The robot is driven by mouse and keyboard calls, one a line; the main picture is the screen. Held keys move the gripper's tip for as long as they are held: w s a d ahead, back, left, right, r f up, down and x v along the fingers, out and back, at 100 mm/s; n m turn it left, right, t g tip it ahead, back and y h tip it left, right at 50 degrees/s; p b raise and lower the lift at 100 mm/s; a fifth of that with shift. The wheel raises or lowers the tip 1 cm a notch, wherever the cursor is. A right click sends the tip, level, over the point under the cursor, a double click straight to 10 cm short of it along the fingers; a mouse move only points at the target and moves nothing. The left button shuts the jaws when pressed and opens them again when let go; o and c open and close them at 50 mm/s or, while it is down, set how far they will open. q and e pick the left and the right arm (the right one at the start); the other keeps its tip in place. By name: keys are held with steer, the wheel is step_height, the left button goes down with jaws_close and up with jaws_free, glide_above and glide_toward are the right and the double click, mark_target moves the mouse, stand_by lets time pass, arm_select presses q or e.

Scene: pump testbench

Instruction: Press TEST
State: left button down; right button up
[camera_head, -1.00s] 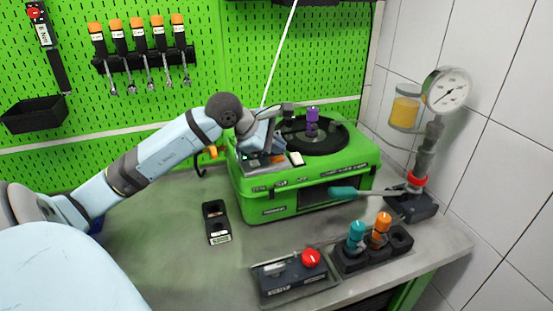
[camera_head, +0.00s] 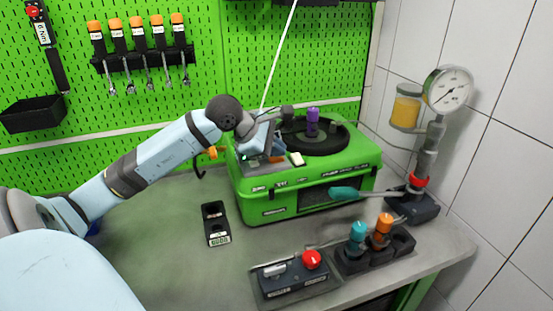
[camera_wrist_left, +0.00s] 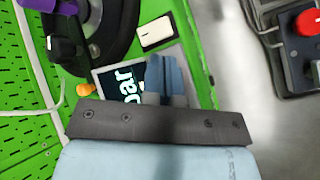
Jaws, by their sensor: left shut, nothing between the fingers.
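The green pump bench unit (camera_head: 290,203) stands on the worktop with a small sloped control panel at its front left. My left gripper (camera_head: 268,154) is shut and empty, low over this panel. The white switch also shows in the head view (camera_head: 297,159), right of the fingers. I cannot read a TEST label; the panel under the fingertips is hidden, and contact cannot be told. My right gripper is not in view.
A black round plate with a purple knob (camera_head: 312,122) lies on top of the unit. In front are a box with a red button (camera_head: 312,259), a teal and orange knob holder (camera_head: 352,264) and a black tray (camera_head: 215,224). A gauge (camera_head: 449,89) stands at right.

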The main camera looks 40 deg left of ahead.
mark_target(276, 159)
arm_select(q)
steer(key=shift+f+b, duration=0.35)
steer(key=shift+b, duration=0.05)
steer(key=shift+r, duration=0.2)
stand_by(0.5)
steer(key=shift+r, duration=0.7)
steer(key=shift+r, duration=0.1)
steer(key=shift+r+p, duration=1.15)
steer(key=shift+r, duration=1.25)
